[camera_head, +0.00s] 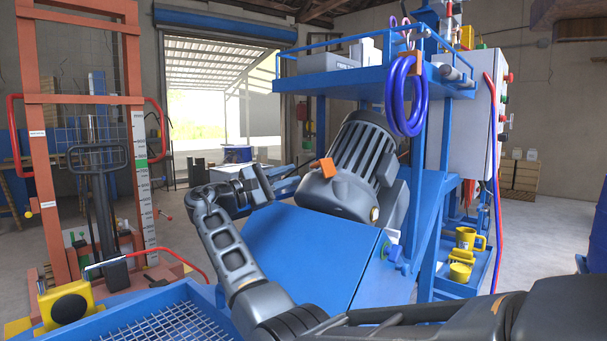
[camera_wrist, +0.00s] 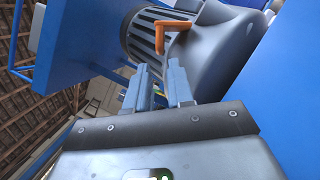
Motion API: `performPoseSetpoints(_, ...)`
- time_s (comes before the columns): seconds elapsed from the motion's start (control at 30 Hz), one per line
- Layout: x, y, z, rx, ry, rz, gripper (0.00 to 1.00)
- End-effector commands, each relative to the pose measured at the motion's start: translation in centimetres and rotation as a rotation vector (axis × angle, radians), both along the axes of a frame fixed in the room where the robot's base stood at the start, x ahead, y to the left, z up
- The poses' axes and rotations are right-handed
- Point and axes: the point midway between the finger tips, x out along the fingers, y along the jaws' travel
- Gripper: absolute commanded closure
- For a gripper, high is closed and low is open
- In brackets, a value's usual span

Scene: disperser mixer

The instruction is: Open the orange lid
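The orange lid (camera_head: 327,168) is a small bent flap on the grey motor housing (camera_head: 345,190) of the mixer. In the wrist view the orange lid (camera_wrist: 174,27) stands out from the housing beyond my fingertips, its L-shaped edge facing me. My gripper (camera_head: 298,176) is just left of the lid in the head view, with its fingers pointing toward it. In the wrist view my gripper (camera_wrist: 160,68) shows two blue-grey fingers with a gap between them and nothing in it. The fingers look apart from the lid.
A sloped blue panel (camera_head: 305,255) lies below my gripper. A blue platform (camera_head: 375,82) with railings and coiled blue hose (camera_head: 405,97) is above the motor. An orange lift frame (camera_head: 85,14) stands at left. A blue mesh tray (camera_head: 150,318) is at lower left.

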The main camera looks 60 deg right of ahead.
Motion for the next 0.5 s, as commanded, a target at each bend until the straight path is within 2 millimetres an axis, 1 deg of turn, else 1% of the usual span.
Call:
performPoseSetpoints(0.03,-0.5,-0.8,0.2,0.0,0.0,-0.001,0.78)
performPoseSetpoints(0.2,-1.8,-2.8,0.8,0.0,-0.001,0.0,0.78)
performPoseSetpoints(0.33,-2.5,-3.8,1.1,0.001,-0.002,0.0,0.78)
performPoseSetpoints(0.5,-2.8,-4.4,1.2,0.0,-0.002,0.001,0.78)
